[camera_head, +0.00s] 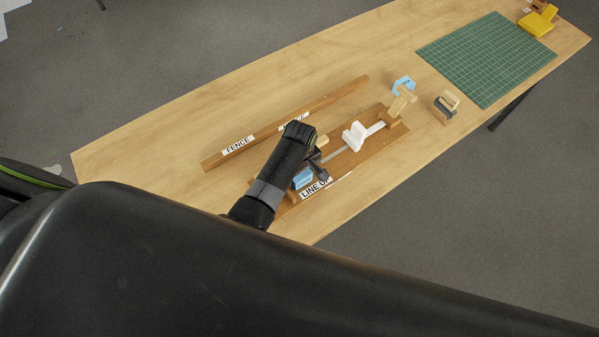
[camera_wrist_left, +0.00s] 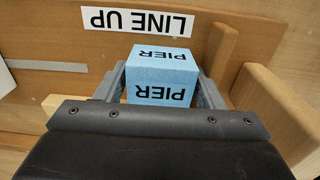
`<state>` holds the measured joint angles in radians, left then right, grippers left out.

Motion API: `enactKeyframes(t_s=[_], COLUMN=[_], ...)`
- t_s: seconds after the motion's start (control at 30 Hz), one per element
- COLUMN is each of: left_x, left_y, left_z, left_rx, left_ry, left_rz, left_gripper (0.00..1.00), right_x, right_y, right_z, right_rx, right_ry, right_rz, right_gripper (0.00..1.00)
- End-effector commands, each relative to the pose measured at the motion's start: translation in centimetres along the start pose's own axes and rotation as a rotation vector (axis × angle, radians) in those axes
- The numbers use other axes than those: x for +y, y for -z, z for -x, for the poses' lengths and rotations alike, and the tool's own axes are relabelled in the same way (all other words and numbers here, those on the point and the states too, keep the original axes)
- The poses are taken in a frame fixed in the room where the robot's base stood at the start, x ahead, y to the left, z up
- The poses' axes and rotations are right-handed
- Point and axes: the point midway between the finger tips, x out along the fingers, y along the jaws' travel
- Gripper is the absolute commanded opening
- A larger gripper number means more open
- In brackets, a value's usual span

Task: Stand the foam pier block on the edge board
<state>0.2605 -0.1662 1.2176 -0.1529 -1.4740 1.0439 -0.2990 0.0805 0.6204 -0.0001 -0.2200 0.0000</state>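The light-blue foam pier block (camera_head: 302,178), marked PIER, is at the near-left end of a brown wooden board (camera_head: 345,160) with a LINE UP label (camera_head: 316,188). In the left wrist view the block (camera_wrist_left: 162,75) sits between the two grey fingers of my left gripper (camera_wrist_left: 162,88), which lie close along its sides. My left gripper (camera_head: 318,172) is over this board in the head view, its arm hiding part of it. I cannot tell whether the block touches the board. My right gripper is not in view.
A wooden strip labelled FENCE (camera_head: 238,145) lies behind the board. A white piece (camera_head: 354,136) and a wooden upright (camera_head: 400,102) are on the board's far part. Another blue block (camera_head: 404,83), a wood-and-grey block (camera_head: 446,107) and a green mat (camera_head: 485,58) are farther right.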

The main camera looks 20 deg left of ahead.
Motion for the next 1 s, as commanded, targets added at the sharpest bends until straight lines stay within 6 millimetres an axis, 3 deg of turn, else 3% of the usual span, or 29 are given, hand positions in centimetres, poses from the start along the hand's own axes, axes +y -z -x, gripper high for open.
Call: enactKeyframes(t_s=[0.37, 0.63, 0.7, 1.0], left_x=[0.0, 0.0, 0.1, 0.1], left_y=[0.0, 0.0, 0.0, 0.1], left_z=[0.8, 4.3, 4.9, 10.1], left_rx=[0.0, 0.001, 0.002, 0.002], left_ry=[0.0, -0.001, -0.005, -0.004], left_rz=[0.0, 0.0, 0.0, 0.0], left_gripper=[0.62, 0.62, 0.62, 0.62], right_x=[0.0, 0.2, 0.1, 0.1], right_y=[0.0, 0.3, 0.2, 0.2], right_z=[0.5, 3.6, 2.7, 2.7], right_rx=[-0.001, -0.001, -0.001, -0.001], right_ry=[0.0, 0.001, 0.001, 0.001], right_rz=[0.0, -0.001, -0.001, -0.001], right_gripper=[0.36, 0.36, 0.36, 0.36])
